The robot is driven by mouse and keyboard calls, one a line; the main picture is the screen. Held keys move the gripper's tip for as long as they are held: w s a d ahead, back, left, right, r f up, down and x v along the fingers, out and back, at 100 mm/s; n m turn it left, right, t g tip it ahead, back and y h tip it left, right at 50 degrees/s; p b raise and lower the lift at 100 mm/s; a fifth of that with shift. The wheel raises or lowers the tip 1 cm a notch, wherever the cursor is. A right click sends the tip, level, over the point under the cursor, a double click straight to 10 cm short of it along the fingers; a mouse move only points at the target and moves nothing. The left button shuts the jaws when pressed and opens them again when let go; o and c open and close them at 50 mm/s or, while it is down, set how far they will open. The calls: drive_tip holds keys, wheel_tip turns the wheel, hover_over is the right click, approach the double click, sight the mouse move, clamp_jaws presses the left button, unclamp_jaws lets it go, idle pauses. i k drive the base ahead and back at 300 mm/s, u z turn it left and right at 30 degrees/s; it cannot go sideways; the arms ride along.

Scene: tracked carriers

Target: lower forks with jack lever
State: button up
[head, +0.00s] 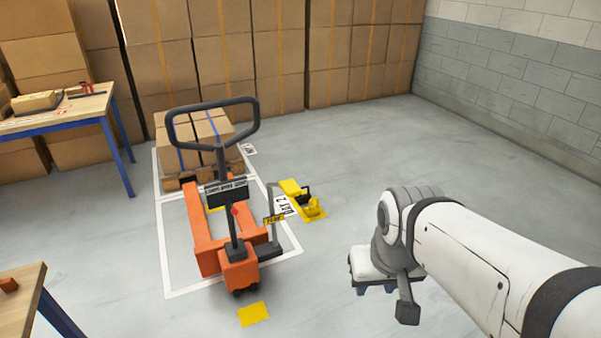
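An orange pallet jack (239,268) stands left of centre, with a dark loop handle (168,125) on an upright stem. Its orange forks (199,218) point to the back, toward a loaded pallet (172,184); whether they are under it or raised is unclear. A thin grey lever (271,196) with a yellow tag stands at the jack's right side, above a dark block near the floor. My gripper (376,290) seems to point down at the end of my arm, right of the jack and apart from the lever. Its small blue tips are mostly hidden by my arm.
A yellow device (303,200) stands on the floor beside a bay marking, right of the jack. Stacked cartons (280,60) line the back wall. Blue-legged tables (70,115) stand at the left. Floor at the right is clear.

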sight(234, 212)
drive_tip(key=z, duration=1.95)
drive_tip(key=k, duration=1.45)
drive_tip(key=u, duration=1.5)
drive_tip(key=i, duration=0.95)
drive_tip(key=z, duration=0.05)
